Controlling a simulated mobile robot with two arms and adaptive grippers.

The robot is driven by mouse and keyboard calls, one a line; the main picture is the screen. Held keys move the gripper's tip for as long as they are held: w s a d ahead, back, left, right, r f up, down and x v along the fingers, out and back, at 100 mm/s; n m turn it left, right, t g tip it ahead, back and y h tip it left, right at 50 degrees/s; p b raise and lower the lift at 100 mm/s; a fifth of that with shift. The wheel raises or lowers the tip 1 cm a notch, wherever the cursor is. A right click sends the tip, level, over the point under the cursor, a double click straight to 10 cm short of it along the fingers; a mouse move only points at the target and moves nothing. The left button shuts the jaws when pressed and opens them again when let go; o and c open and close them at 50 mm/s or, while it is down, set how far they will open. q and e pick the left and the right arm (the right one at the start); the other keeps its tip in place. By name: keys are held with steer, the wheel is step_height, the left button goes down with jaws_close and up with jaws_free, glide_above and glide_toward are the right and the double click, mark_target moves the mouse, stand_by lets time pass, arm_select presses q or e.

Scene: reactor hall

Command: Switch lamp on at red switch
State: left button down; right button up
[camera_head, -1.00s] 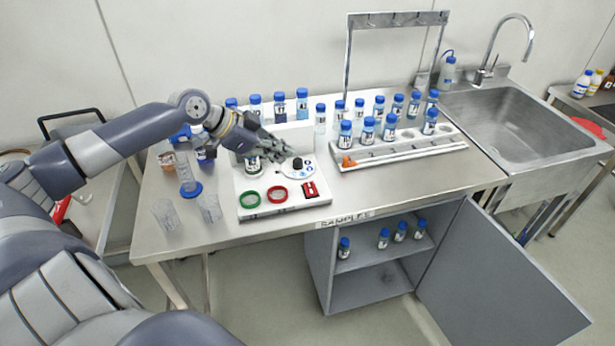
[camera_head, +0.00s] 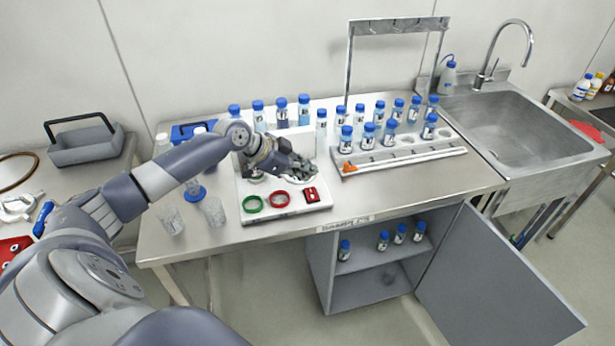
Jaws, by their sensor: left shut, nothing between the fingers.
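The red switch (camera_head: 311,195) sits at the right front of a white device (camera_head: 291,211) on the steel table. My left gripper (camera_head: 314,170) is shut and empty. It hovers over the back right of the device, just behind the red switch in the picture, and I see no contact with the switch. The gripper hides the dark knob area of the device. A red ring (camera_head: 279,198) and a green ring (camera_head: 252,204) lie left of the switch on the device. I cannot make out a separate lamp. My right gripper is not in view.
A rack of blue-capped bottles (camera_head: 405,155) stands right of the device. Clear beakers (camera_head: 214,211) stand at the front left. Several blue-capped bottles line the back. The cabinet door (camera_head: 500,275) below hangs open. A sink (camera_head: 520,130) is at the right.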

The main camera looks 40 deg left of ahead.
mark_target(307, 190)
arm_select(q)
steer(key=f, duration=0.1)
steer(key=w+f+p, duration=0.1)
steer(key=f, duration=0.1)
steer(key=shift+f, duration=0.85)
steer(key=b, duration=0.1)
steer(key=f+b, duration=0.1)
steer(key=shift+w+a+f+g+b, duration=0.2)
steer(key=shift+w+a+g+b, duration=0.1)
steer(key=shift+b, duration=0.1)
steer(key=shift+s+r+h, duration=0.1)
steer(key=shift+r+h, duration=0.2)
steer(key=shift+p, duration=0.3)
steer(key=shift+d, duration=0.1)
